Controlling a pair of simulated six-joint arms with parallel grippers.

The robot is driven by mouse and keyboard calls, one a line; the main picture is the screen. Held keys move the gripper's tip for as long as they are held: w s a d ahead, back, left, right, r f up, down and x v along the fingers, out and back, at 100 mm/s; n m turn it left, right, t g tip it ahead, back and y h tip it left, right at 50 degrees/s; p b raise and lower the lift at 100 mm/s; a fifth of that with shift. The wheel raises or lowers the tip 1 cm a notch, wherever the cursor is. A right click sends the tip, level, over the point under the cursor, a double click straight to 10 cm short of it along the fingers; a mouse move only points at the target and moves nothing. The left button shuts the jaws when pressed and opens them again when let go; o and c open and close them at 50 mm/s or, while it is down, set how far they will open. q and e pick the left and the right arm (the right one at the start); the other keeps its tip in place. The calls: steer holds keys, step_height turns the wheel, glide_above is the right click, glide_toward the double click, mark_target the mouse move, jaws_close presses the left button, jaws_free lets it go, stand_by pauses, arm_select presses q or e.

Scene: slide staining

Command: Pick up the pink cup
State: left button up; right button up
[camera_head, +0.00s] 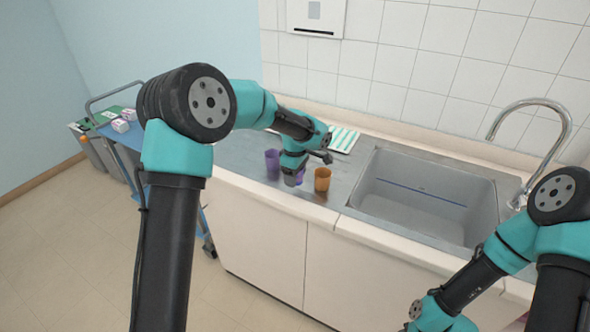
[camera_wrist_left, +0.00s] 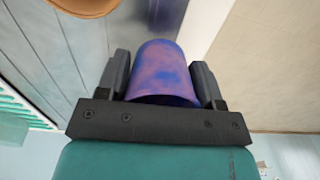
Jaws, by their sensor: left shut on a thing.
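My left gripper (camera_head: 293,180) is over the steel counter in the head view. In the left wrist view the gripper (camera_wrist_left: 162,75) is shut on a cup (camera_wrist_left: 162,70) with mottled pink and blue-purple walls, one finger on each side. In the head view this cup (camera_head: 299,178) looks purple and is mostly hidden by the gripper. I cannot tell whether it is clear of the counter. My right arm is at the lower right of the head view; its gripper is out of the picture.
Another purple cup (camera_head: 272,163) stands just left of my left gripper, and an orange cup (camera_head: 322,180) close on its right. The sink (camera_head: 425,200) with a tall faucet (camera_head: 535,103) is to the right. A blue cart (camera_head: 128,135) stands left.

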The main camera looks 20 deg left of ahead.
arm_select(q)
steer(key=s+d, duration=0.2)
steer(key=s, duration=0.6)
steer(key=shift+d+r, duration=0.15)
steer(key=shift+r, duration=0.25)
steer(key=shift+r, duration=0.1)
stand_by(1.4)
steer(key=s+a+r+m, duration=0.1)
steer(key=a+r+m, duration=0.3)
steer(key=r+m, duration=0.9)
steer(key=shift+a+m, duration=0.15)
steer(key=shift+m, duration=1.15)
